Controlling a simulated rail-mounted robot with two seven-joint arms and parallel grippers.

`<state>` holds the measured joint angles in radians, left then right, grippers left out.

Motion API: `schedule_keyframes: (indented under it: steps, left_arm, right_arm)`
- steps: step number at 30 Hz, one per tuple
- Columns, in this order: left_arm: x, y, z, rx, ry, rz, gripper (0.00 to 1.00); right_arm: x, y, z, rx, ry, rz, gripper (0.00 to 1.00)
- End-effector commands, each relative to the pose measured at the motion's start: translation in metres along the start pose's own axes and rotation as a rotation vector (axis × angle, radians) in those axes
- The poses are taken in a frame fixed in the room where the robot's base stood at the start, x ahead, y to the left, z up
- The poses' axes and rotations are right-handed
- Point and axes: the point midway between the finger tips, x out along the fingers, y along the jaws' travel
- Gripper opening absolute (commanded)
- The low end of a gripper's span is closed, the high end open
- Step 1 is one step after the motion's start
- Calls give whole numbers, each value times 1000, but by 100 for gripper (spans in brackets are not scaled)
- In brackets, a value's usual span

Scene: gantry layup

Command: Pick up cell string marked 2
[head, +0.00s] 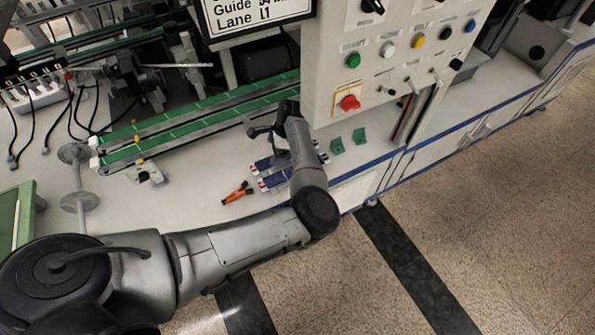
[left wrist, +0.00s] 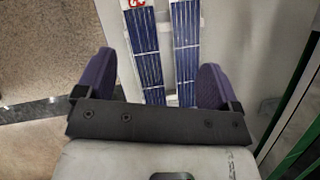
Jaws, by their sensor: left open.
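Dark blue cell strings (head: 275,180) lie side by side on the white bench, partly hidden by my left arm. In the left wrist view one string (left wrist: 144,52) is at left and another (left wrist: 185,50) at right, with a pale gap between them. A red mark shows at the top of the left one, cut by the frame edge; I cannot read it. My left gripper (left wrist: 155,88) is open over both strings, its purple fingers outside them and holding nothing. In the head view the left gripper (head: 264,134) is dark and partly hidden. My right gripper is not in view.
Orange-handled pliers (head: 237,193) lie left of the strings. The bench's front edge is close.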

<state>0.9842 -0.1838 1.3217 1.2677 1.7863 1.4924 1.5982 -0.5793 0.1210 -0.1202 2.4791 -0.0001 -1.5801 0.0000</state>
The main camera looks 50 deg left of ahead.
Motion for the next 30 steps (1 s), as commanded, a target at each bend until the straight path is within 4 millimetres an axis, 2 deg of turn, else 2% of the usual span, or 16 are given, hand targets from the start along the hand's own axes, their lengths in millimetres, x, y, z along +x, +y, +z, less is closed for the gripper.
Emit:
schedule_keyframes:
  steps: [3,8,11,21,25,30]
  left_arm:
    - [-1,20,1,-141,-13,121,87]
    - [0,23,1,-253,-25,140,87]
    - [10,24,2,-277,-29,140,87]
    - [65,31,2,-280,-30,138,87]
    - [78,33,2,-279,-29,136,87]
    - [84,33,3,-279,-28,136,87]
  right_arm:
    - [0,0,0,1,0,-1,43]
    - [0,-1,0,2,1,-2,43]
    - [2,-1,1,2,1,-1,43]
    - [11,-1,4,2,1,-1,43]
    - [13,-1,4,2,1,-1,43]
    - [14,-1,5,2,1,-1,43]
